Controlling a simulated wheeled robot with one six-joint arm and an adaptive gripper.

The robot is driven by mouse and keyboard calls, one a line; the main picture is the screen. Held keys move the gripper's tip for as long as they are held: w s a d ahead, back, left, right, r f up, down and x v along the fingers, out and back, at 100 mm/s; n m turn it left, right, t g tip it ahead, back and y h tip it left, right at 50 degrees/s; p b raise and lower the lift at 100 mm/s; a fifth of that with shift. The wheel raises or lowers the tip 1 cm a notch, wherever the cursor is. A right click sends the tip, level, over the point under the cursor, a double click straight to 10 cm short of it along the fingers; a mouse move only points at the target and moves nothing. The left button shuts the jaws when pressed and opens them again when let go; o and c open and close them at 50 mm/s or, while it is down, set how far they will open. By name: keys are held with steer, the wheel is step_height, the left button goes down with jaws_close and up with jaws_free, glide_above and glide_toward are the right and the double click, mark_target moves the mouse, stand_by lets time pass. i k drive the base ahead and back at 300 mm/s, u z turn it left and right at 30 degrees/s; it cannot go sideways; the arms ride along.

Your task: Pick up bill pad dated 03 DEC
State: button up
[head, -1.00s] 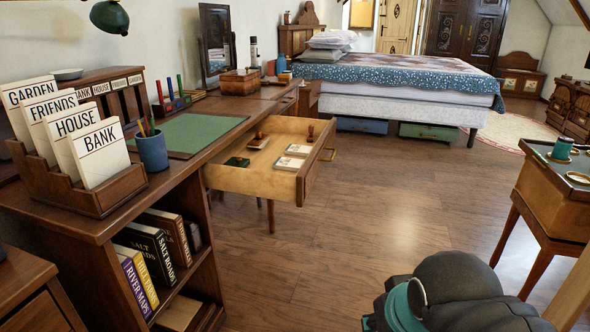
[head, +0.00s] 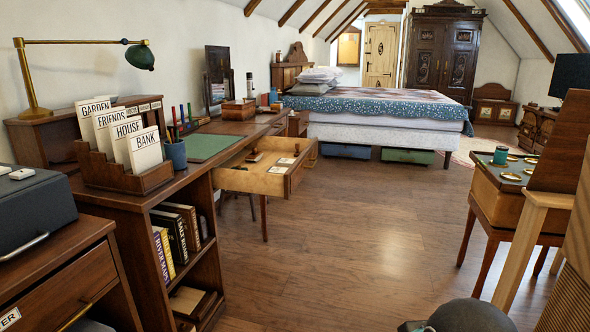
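Two small pale pads lie in the open desk drawer (head: 249,181) in the head view. The nearer pad (head: 278,170) and the farther pad (head: 287,161) are close together near the drawer's front. They look like paper pads, but any date is too small to read, so I cannot tell which is the 03 DEC one. A small dark item and a brown stamp-like item (head: 255,156) share the drawer. My gripper is not in view; only a dark rounded part of my arm shows at the bottom edge, well away from the drawer.
The desk (head: 236,128) holds a green mat (head: 208,147) and a pencil cup (head: 176,154). A card rack (head: 120,178) stands on the bookshelf at left. A small table (head: 497,205) is at right. Open wooden floor (head: 350,235) lies between; the bed (head: 380,128) is beyond.

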mark_target(281, 161)
steer(key=z, duration=0.55)
steer(key=i, duration=2.5)
steer(key=u, duration=1.55)
steer(key=i, duration=0.5)
steer(key=u, duration=0.45)
